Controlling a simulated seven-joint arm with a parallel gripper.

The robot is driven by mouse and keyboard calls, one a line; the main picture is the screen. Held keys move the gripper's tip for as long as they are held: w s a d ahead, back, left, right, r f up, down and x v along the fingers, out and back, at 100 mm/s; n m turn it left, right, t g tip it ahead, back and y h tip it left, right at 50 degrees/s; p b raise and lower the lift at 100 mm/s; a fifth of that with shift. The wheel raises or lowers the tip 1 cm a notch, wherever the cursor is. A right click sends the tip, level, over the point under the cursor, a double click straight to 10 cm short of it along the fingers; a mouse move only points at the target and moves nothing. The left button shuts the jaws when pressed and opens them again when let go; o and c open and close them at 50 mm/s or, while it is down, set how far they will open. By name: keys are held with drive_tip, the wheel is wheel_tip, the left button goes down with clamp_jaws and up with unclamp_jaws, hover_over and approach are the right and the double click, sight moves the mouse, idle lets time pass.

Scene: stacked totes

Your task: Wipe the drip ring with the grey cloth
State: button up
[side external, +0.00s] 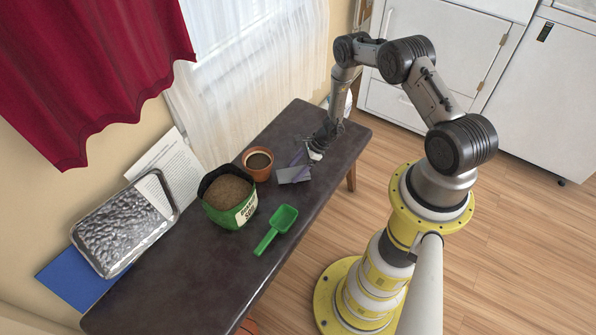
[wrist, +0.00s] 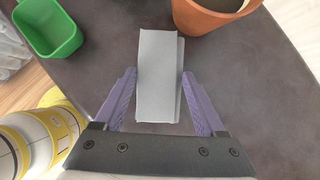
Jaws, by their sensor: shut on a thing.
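My gripper (side external: 304,157) is low over the table and shut on the cloth. In the wrist view my gripper (wrist: 160,73) has one finger at each long side of the cloth. I cannot tell whether the cloth touches the tabletop. No drip ring can be made out in either view; the cloth or gripper may hide it.
A terracotta pot (side external: 257,163) with soil stands close to the cloth. A green soil bag (side external: 215,212) and a green scoop (side external: 276,228) are nearer the camera. The table's (side external: 160,306) near end is clear.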

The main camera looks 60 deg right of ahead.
drive_tip(key=shift+s+r, duration=0.1)
drive_tip(key=shift+r, duration=2.75)
